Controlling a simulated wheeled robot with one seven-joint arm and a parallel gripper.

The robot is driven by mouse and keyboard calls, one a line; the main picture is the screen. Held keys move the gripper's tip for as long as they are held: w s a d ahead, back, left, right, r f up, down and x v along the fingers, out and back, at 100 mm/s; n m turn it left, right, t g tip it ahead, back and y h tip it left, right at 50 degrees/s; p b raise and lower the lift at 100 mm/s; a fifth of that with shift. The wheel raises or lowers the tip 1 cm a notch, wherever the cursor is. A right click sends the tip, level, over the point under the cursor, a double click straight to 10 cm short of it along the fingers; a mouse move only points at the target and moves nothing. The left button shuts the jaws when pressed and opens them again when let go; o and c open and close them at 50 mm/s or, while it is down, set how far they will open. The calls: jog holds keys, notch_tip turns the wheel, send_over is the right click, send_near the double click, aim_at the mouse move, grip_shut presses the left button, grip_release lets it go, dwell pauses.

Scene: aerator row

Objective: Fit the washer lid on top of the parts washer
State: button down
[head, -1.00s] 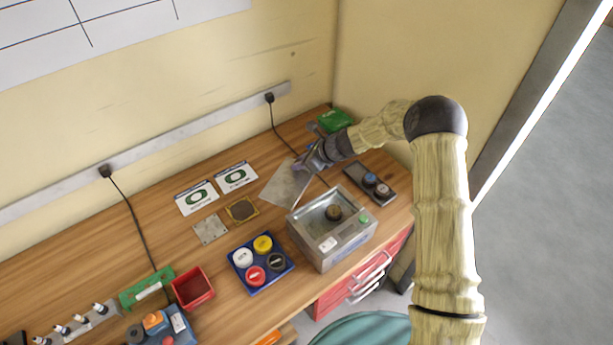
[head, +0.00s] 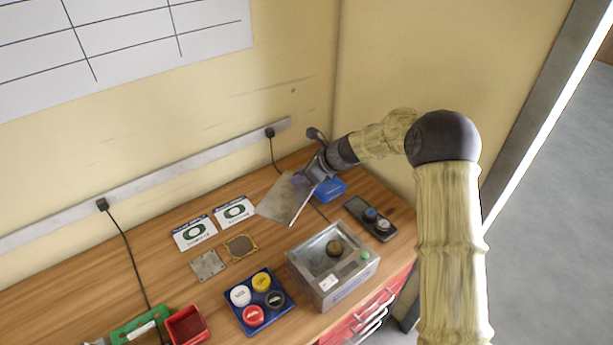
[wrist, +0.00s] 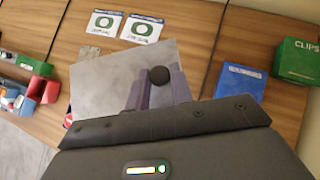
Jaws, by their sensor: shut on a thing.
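The washer lid (head: 280,198) is a flat grey metal plate with a dark round knob (wrist: 160,75). My gripper (head: 303,178) is shut on the knob and holds the lid, tilted in the head view, above the back of the bench. In the wrist view the fingers of my gripper (wrist: 160,88) stand either side of the knob. The parts washer (head: 345,283) is an open-topped metal box near the bench's front edge, to the right of and nearer than the lid. A dark round part (head: 334,248) sits inside it. The washer is not seen in the wrist view.
A dark tray (head: 370,218) with round parts stands right of the washer. A blue tray of coloured caps (head: 260,302) stands to its left. A blue box (head: 330,190) is behind my gripper, and a green box (wrist: 297,60) shows in the wrist view. Cards (head: 233,212) lie at the back.

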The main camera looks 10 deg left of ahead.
jog(key=shift+s+d+f+b, duration=0.1)
jog(key=shift+s+d+b, duration=0.05)
jog(key=shift+d+b, duration=0.55)
jog(key=s+d+f+m+t+h+b, duration=0.1)
jog(key=s+d+m+b, duration=0.4)
jog(key=s+d+b, duration=0.5)
jog(key=d+f+t+b, duration=0.1)
jog(key=d+t+b, duration=0.1)
jog(key=d+b, duration=0.1)
jog(key=shift+d+t+h+b, duration=0.3)
jog(key=shift+d+h, duration=0.1)
jog(key=shift+d, duration=0.05)
jog(key=shift+f, duration=0.15)
notch_tip(320, 180, down, 5)
jog(key=b, duration=0.5)
jog(key=shift+f, duration=0.1)
jog(key=shift+f+b, duration=0.65)
jog(key=shift+f, duration=0.05)
